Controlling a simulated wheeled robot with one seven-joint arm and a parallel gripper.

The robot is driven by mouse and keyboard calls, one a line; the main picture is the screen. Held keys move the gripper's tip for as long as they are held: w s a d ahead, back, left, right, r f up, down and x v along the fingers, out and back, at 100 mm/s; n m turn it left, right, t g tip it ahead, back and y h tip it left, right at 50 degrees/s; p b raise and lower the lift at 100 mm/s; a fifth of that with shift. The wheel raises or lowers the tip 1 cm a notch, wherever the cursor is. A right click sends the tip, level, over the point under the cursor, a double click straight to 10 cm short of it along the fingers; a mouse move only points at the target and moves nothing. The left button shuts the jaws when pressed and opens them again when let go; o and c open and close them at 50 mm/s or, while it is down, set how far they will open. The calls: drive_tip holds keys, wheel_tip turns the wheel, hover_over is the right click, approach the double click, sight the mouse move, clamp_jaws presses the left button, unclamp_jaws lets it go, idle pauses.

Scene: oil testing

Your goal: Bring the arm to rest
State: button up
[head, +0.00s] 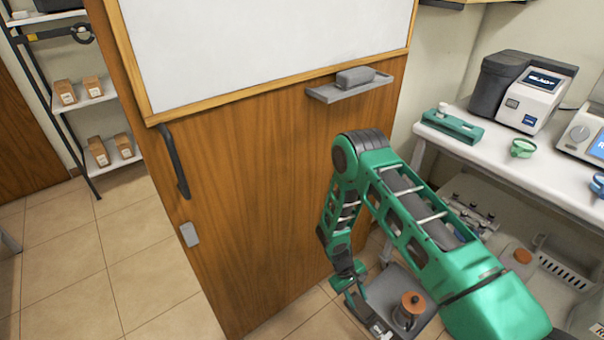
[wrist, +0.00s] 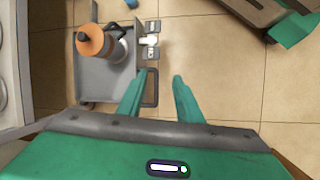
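My arm is green and grey. In the head view it bends down in front of the wooden door, with my gripper (head: 356,288) low at its end.
The tray (head: 384,285) holds an orange-topped container (head: 411,303), also in the wrist view (wrist: 95,42). A wooden door (head: 235,200) with a whiteboard (head: 260,50) stands behind my arm. A white bench (head: 500,155) with instruments is at right. Tiled floor (head: 100,250) is clear at left.

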drive_tip(key=w+d+r+m, duration=0.1)
drive_tip(key=w+d+r, duration=0.15)
drive_tip(key=r, duration=0.45)
drive_tip(key=w+d+r+m, duration=0.1)
drive_tip(key=d+r, duration=0.2)
drive_tip(key=r, duration=0.4)
drive_tip(key=w+d+r+m, duration=0.1)
drive_tip(key=w+d+r, duration=0.1)
drive_tip(key=r, duration=0.6)
drive_tip(key=s+d+r+m+y, duration=0.15)
drive_tip(key=d+r, duration=0.25)
drive_tip(key=r, duration=0.5)
drive_tip(key=s+d+r+m, duration=0.2)
drive_tip(key=d+r, duration=0.2)
drive_tip(key=r, duration=0.5)
drive_tip(key=s+d+r+m+y, duration=0.1)
drive_tip(key=s+d+r+m, duration=0.35)
drive_tip(key=s+r, duration=0.75)
drive_tip(key=s+r+t+y, duration=0.1)
drive_tip(key=s+r, duration=0.2)
drive_tip(key=s, duration=0.5)
drive_tip(key=s+r+m+t+y, duration=0.1)
drive_tip(key=s+r, duration=0.2)
drive_tip(key=s, duration=0.5)
drive_tip(key=shift+d, duration=0.3)
drive_tip(key=shift+r, duration=0.1)
drive_tip(key=shift+w+f, duration=0.25)
drive_tip(key=shift+w, duration=0.4)
